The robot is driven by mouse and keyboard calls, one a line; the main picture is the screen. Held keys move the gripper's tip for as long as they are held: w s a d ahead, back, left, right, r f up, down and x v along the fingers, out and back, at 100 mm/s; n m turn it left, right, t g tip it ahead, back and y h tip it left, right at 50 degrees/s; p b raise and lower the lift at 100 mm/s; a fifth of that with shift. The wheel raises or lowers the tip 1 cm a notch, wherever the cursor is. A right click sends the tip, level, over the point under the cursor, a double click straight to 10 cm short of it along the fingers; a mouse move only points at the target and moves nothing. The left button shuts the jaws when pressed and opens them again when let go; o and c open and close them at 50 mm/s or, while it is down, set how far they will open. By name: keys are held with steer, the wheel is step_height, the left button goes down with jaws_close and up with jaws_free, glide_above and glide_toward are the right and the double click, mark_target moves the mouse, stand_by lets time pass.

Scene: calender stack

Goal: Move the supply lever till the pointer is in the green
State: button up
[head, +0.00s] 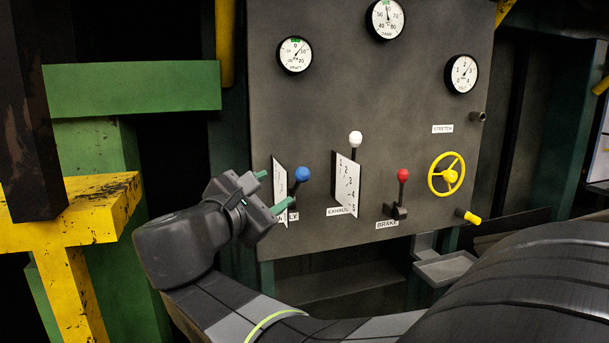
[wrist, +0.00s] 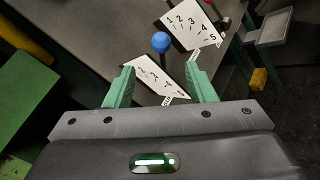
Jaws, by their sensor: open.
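The supply lever has a blue knob (head: 303,174) and stands beside a white numbered scale plate (head: 279,185) on the grey panel. Its label is partly hidden by my gripper, with only "LY" showing. My gripper (head: 272,190) is open and empty, with its green fingers just left of the knob in the head view. In the wrist view the blue knob (wrist: 160,42) shows beyond the gap between the fingertips (wrist: 160,70), apart from both. Two dials, at left (head: 295,54) and top (head: 386,18), have a green band at their upper edge; their pointers are too small to read surely.
An exhaust lever with a white knob (head: 355,139) and a brake lever with a red knob (head: 403,175) stand to the right. Farther right are a yellow handwheel (head: 446,174) and a third dial (head: 461,74). A yellow beam (head: 75,215) is at left.

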mark_target(299, 176)
steer(key=b+x, duration=0.1)
steer(key=x, duration=1.2)
steer(key=shift+s+b, duration=0.1)
steer(key=shift+b, duration=0.2)
jaws_close()
